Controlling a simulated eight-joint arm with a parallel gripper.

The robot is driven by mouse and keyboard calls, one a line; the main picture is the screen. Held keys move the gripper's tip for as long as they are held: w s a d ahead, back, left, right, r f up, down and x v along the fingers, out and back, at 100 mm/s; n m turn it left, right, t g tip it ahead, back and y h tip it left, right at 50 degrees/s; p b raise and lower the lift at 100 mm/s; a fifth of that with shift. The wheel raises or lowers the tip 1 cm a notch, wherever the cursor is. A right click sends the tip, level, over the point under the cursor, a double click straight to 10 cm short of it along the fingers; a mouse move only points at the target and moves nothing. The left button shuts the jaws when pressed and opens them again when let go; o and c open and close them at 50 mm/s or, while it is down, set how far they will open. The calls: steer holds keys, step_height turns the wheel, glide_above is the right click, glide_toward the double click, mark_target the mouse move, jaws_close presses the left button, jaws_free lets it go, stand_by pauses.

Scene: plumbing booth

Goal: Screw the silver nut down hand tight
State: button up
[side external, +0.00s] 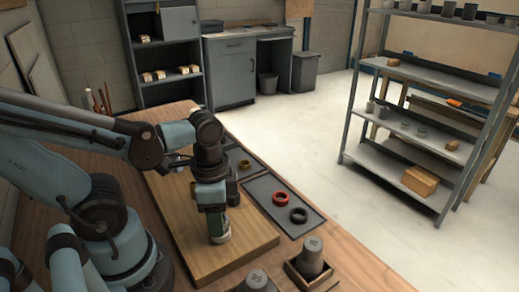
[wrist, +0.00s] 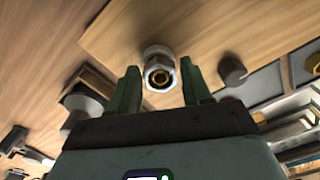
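The silver nut (wrist: 159,73) shows in the wrist view as a bright hexagonal ring with a brass-coloured centre, on a pale round fitting (wrist: 157,51). My gripper (wrist: 162,80) has its two green fingers apart, one on each side of the nut. A narrow gap shows between each finger and the nut. In the side view my gripper (side external: 218,222) points down over the wooden board, with a pale end of the fitting (side external: 220,238) just below the fingers. The nut itself is mostly hidden there by my gripper, and I cannot tell how far down its thread it sits.
A dark tray (side external: 262,187) right of the board (side external: 190,235) holds a red ring (side external: 280,198) and a black ring (side external: 298,215). A grey cylinder (side external: 310,255) stands in a wooden holder at the front right. Shelving (side external: 430,130) stands away across the floor.

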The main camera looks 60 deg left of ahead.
steer(key=c, duration=0.7)
steer(key=m, duration=0.8)
steer(key=shift+w+a+f+m, duration=0.1)
steer(key=shift+w+f+m, duration=0.05)
steer(key=shift+m, duration=0.15)
steer(key=m, duration=0.4)
steer(key=shift+w+m, duration=0.1)
steer(key=shift+m, duration=0.2)
steer(key=m, duration=0.4)
steer(key=shift+w+f+m, duration=0.1)
steer(key=shift+f+m, duration=0.05)
steer(key=shift+m, duration=0.25)
steer(key=o, duration=1.7)
steer(key=shift+o, duration=0.2)
